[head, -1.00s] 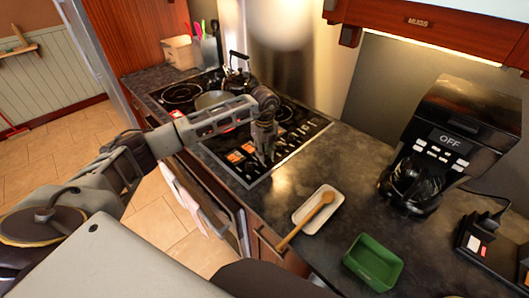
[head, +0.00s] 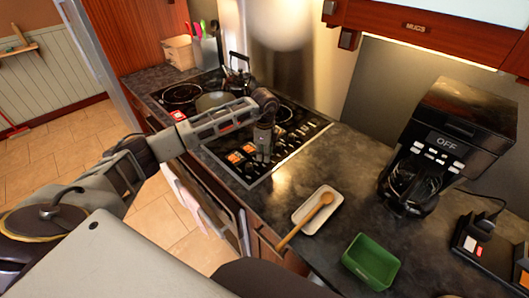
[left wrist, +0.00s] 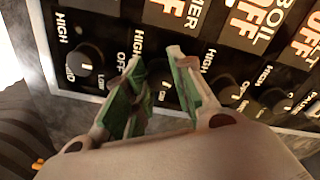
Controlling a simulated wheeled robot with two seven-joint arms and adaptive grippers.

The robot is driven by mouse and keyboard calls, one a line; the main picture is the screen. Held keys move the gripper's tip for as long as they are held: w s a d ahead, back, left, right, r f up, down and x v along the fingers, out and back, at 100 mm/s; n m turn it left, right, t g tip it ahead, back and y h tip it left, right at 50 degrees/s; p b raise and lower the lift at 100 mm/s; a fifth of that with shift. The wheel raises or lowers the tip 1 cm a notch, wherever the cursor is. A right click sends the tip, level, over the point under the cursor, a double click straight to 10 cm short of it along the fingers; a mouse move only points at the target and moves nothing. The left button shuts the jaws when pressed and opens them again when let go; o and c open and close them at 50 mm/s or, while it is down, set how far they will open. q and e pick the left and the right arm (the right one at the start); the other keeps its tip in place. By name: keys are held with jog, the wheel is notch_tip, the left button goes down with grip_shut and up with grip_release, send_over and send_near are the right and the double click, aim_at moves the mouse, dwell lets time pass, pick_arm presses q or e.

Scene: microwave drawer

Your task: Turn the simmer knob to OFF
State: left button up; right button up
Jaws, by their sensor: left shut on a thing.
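The stove's control panel (left wrist: 110,30) fills the top of the left wrist view, with a row of dark round knobs and orange displays reading OFF. A label ending in "MER" shows above the fingers, partly cut off. My left gripper (left wrist: 155,62) is shut on a knob (left wrist: 160,88), which is partly hidden between its green-padded fingers. A free knob (left wrist: 85,62) is to the left, and another (left wrist: 225,88) to the right. In the head view my left gripper (head: 262,157) points down onto the panel at the cooktop's front. My right gripper is out of view.
A pot (head: 211,101) and a kettle (head: 238,75) stand on the cooktop. A wooden spoon (head: 305,221) lies across a white dish (head: 311,216). A green bowl (head: 371,262) and a coffee maker (head: 455,130) are at the right. Counter between cooktop and dish is clear.

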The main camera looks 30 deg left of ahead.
pick_arm(q)
jog(key=shift+w+r+n+p, duration=0.15)
jog(key=shift+n+p, duration=0.15)
jog(key=shift+n, duration=1.2)
jog(key=o, duration=1)
jog(key=shift+o, duration=0.2)
notch_tip(320, 180, up, 12)
